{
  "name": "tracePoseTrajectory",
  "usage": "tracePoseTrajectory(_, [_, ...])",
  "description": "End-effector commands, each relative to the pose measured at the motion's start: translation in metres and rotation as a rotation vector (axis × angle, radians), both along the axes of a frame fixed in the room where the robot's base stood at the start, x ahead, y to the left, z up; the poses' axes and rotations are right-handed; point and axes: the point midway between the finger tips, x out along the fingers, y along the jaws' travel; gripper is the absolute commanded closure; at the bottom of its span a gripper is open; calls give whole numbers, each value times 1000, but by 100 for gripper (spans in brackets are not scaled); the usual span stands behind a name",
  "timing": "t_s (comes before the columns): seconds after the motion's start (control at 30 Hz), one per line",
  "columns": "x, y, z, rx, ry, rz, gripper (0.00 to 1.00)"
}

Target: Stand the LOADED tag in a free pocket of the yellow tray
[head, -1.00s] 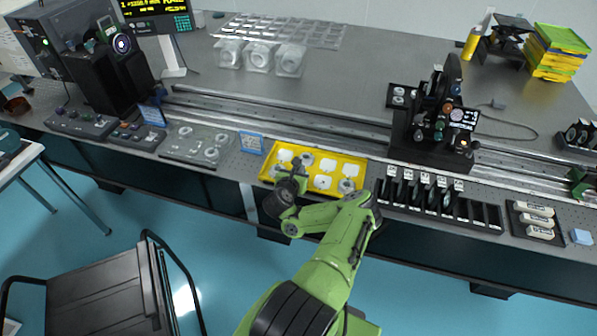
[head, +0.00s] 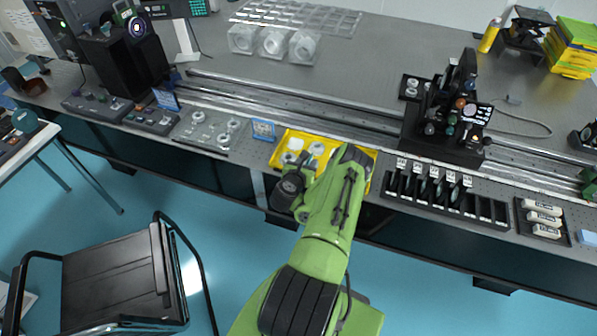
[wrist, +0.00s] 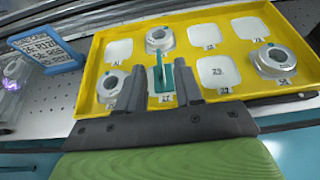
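The yellow tray (wrist: 90,62) fills much of the wrist view, with two rows of white pockets. A teal tag (wrist: 158,70) stands upright in a front-row pocket; its lettering cannot be read from here. My gripper (wrist: 160,66) is open, with one finger on each side of the tag and a visible gap to both. Ringed optics sit in a back-row pocket (wrist: 160,38), the front-left pocket (wrist: 113,86) and the front-right pocket (wrist: 273,57). The other visible pockets look empty. In the head view my arm covers part of the tray (head: 277,157), and my fingertips are hidden.
A blue-framed sign (wrist: 47,48) stands left of the tray. In the head view, a black slotted rack (head: 445,202) with several tags is to the tray's right, and a dark optical mount (head: 450,125) rises behind it. A clear plate with rings (head: 205,130) lies left.

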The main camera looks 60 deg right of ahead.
Motion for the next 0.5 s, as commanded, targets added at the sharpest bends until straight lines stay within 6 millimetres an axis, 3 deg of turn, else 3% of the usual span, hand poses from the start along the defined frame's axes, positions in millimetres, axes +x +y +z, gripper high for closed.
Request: tracePoseTrajectory(0.5, [-10, 77, 31, 3, 5, 6, 65])
